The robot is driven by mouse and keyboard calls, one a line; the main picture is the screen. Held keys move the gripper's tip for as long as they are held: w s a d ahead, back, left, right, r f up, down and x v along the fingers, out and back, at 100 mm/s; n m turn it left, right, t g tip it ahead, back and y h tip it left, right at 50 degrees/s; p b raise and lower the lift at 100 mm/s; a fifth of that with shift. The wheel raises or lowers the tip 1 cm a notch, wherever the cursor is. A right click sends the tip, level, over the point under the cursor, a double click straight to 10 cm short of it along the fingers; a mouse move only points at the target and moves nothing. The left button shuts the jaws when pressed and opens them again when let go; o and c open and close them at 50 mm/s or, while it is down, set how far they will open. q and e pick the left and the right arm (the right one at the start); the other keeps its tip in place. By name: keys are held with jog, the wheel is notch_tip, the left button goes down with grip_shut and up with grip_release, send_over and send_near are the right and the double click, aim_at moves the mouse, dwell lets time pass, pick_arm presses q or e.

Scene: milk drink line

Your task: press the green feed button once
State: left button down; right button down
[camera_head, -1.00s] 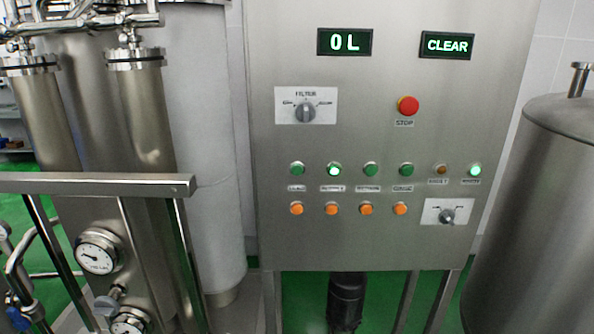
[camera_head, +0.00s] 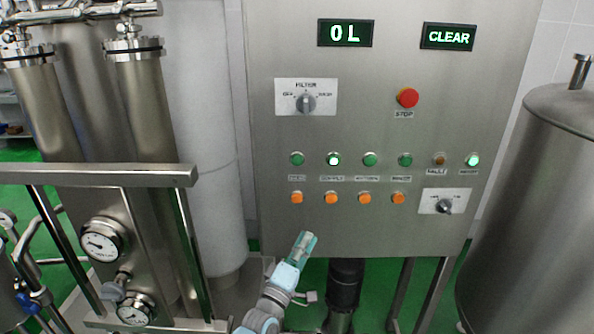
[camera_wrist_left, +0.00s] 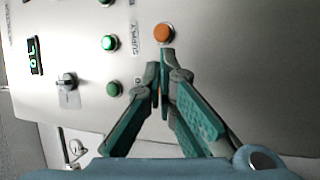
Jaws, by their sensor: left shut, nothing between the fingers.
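Several green buttons sit in a row on the steel panel. The leftmost green button (camera_head: 297,159) is unlit and the second green button (camera_head: 333,159) is lit. Both also show in the left wrist view, the unlit one (camera_wrist_left: 114,88) and the lit one (camera_wrist_left: 108,42), beside a label reading SUPPLY. The other labels are too small to read surely, so I cannot tell which is feed. My left gripper (camera_head: 306,238) is shut and empty, low in front of the panel, below the buttons. Its fingertips (camera_wrist_left: 159,66) show in the wrist view. My right gripper is out of view.
Orange buttons (camera_head: 331,198) form a row under the green ones. A red stop button (camera_head: 408,98), a filter knob (camera_head: 306,103) and a lower right knob (camera_head: 445,206) protrude from the panel. A steel rail (camera_head: 95,176) stands left and a tank (camera_head: 535,200) right.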

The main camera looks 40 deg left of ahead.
aim_at(297, 160)
pick_arm(q)
notch_tip(297, 160, up, 16)
jog(key=s+n+t+y, duration=0.1)
jog(key=n+t+y, duration=0.1)
jog(key=n+t, duration=0.2)
jog(key=shift+s+a+n+y, duration=0.35)
jog(key=shift+a+n, duration=0.1)
jog(key=shift+n, duration=0.55)
jog(key=w+a+b, duration=0.1)
jog(key=w+b, duration=0.1)
jog(key=w+a+b, duration=0.2)
jog(key=b, duration=0.1)
jog(key=w+a+b, duration=0.2)
jog(key=w+b, duration=0.1)
jog(key=shift+a+f, duration=0.1)
jog(key=shift+a, duration=0.05)
